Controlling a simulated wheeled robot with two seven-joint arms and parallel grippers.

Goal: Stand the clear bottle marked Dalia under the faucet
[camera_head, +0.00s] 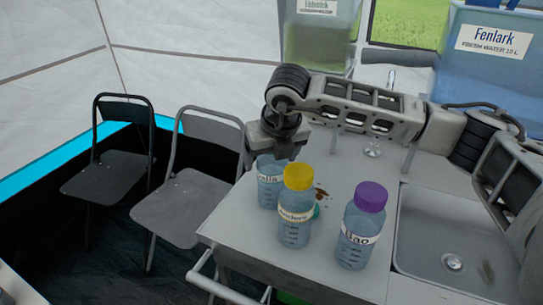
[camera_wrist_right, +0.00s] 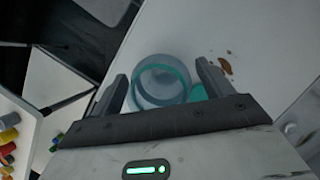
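The clear bottle whose label reads like Dalia (camera_head: 268,190) stands upright on the counter (camera_head: 235,222), behind the yellow-capped bottle. My right gripper (camera_head: 276,150) points down over its top and hides its upper part. In the right wrist view the round bottle top (camera_wrist_right: 162,82) sits between the two spread fingers of my right gripper (camera_wrist_right: 163,88), with a small gap visible beside it; it looks open. A silver fitting (camera_head: 390,80), perhaps a tap, shows behind my right arm; I cannot tell whether it is the faucet. My left gripper is not in view.
A yellow-capped bottle (camera_head: 296,215) and a purple-capped bottle (camera_head: 360,232) stand close by. A teal cap-like object (camera_head: 316,211) and brown crumbs (camera_head: 321,193) lie nearby. The sink (camera_head: 440,225) is at right. Fenlark (camera_head: 490,60) and greenish (camera_head: 318,40) water containers stand behind. Folding chairs (camera_head: 190,200) are left.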

